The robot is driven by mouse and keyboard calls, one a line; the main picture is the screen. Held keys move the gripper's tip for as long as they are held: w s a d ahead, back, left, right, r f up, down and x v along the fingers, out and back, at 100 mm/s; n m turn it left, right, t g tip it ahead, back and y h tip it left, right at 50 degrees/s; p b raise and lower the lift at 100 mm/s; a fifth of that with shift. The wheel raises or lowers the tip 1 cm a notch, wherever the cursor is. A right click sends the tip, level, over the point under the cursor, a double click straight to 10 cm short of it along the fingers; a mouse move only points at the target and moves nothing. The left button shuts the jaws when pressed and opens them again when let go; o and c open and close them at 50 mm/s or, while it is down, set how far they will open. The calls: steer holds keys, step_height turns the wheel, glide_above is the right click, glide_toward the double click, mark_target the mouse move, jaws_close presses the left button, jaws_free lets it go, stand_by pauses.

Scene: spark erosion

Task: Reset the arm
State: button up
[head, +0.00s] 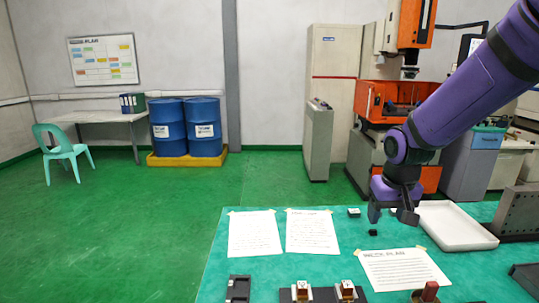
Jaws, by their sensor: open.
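My purple arm (460,85) reaches in from the upper right and bends down over the table. My gripper (392,216) is dark grey and points down, with its two fingers apart and nothing seen between them. It is above the teal table top (225,275), left of the white tray (455,228).
Paper sheets (255,233) are taped to the table. A sheet headed with a plan (402,270) lies nearer. A grey perforated plate (520,212) stands at right. An orange machine (385,100) and blue barrels (170,128) are behind.

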steer(key=s+d+r+t, duration=0.1)
steer(key=s+r, duration=0.6)
steer(key=s, duration=0.4)
steer(key=s+d+r+t, duration=0.2)
steer(key=s+r, duration=0.5)
steer(key=s, duration=0.4)
steer(key=shift+s+d+r, duration=0.15)
steer(key=shift+s+d, duration=0.05)
steer(key=shift+s, duration=0.1)
stand_by(0.8)
